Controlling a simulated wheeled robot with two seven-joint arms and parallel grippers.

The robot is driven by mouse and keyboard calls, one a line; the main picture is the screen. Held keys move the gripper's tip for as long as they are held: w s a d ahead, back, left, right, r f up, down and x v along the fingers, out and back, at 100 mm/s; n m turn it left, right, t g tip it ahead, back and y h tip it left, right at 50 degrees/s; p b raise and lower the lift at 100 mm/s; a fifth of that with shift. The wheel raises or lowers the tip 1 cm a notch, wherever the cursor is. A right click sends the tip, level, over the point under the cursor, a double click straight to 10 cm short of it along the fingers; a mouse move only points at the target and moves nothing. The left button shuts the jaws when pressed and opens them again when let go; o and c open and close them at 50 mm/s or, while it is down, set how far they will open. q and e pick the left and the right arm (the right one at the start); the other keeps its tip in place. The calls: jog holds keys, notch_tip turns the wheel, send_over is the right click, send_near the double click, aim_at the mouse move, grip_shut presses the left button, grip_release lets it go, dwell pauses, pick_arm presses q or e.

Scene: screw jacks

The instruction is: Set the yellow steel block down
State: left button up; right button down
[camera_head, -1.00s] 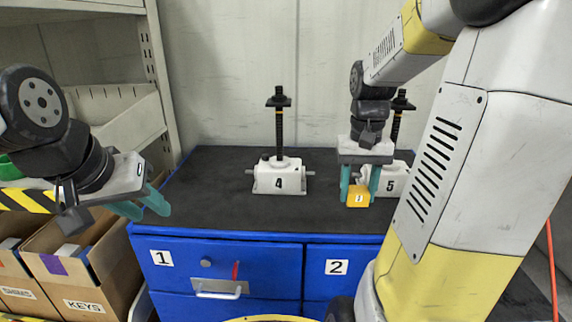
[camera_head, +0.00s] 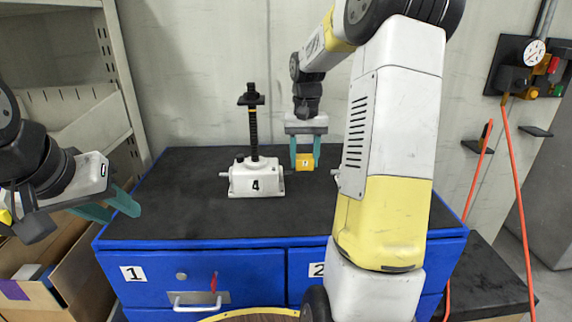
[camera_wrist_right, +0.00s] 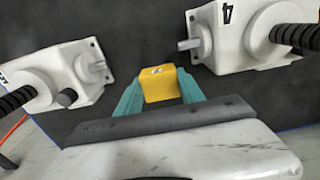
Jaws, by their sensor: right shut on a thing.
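The yellow steel block (camera_head: 305,161) is a small cube with a mark on its face. My right gripper (camera_head: 305,158) is shut on it, with one teal finger on each side. In the right wrist view the block (camera_wrist_right: 160,84) sits between the fingertips, over the dark bench top. I cannot tell whether its underside touches the top. Jack 4 (camera_head: 256,178) stands upright left of the block in the head view. My left gripper (camera_head: 122,207) is at the left, its teal fingers apart, with nothing between them.
The block is between jack 4 and a second white jack (camera_wrist_right: 62,78), which my right arm mostly hides in the head view. The blue cabinet's dark top (camera_head: 200,222) is clear in front. Orange hoses (camera_head: 519,200) hang at the right.

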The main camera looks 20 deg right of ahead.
aim_at(302, 167)
jog(key=shift+w, duration=0.55)
jog(key=shift+f, duration=1.75)
jog(key=shift+f, duration=0.1)
jog(key=c, duration=0.7)
grip_release()
